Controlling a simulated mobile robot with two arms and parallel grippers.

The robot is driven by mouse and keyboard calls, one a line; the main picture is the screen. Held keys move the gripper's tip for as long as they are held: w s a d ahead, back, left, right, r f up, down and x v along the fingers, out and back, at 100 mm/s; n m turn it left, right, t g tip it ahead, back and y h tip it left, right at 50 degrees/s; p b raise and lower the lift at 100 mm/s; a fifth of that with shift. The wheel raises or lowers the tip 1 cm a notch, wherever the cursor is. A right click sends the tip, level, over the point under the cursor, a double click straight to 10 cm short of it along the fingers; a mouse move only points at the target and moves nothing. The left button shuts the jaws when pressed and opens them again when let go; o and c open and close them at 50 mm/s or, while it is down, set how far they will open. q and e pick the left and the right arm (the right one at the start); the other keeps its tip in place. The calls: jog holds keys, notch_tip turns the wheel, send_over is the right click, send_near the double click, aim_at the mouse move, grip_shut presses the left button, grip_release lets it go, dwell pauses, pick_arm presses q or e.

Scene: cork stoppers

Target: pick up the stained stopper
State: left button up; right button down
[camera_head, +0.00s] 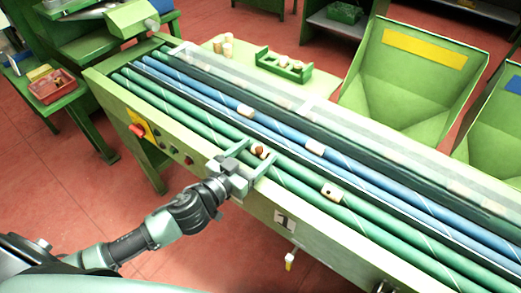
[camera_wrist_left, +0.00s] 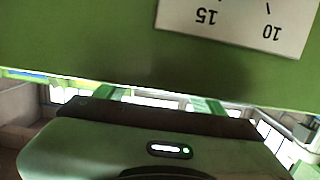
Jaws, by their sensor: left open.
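A cork stopper with a reddish-brown stain (camera_head: 258,151) lies on the near green rollers in the head view. My left gripper (camera_head: 256,151) is open, with its two green fingers reaching over the machine's near edge on either side of this stopper. I cannot tell whether a finger touches it. In the left wrist view, the left gripper (camera_wrist_left: 155,97) shows its dark palm and green fingers, the tips hidden behind a green panel. No stopper shows there. Another stopper with a small dark spot (camera_head: 331,190) lies further right on the green rollers. My right gripper is not in view.
Pale stoppers lie on the blue rollers (camera_head: 315,149). A clear cover (camera_head: 320,110) runs along the back. Behind stand a green rack (camera_head: 284,67) and a green bin (camera_head: 415,75). In the left wrist view, a green panel with a numbered plate (camera_wrist_left: 235,25) is close in front.

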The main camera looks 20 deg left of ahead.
pick_arm(q)
jog(key=shift+c, duration=0.3)
jog(key=c, duration=1.3)
jog(key=shift+c, duration=0.2)
jog(key=shift+r, duration=0.1)
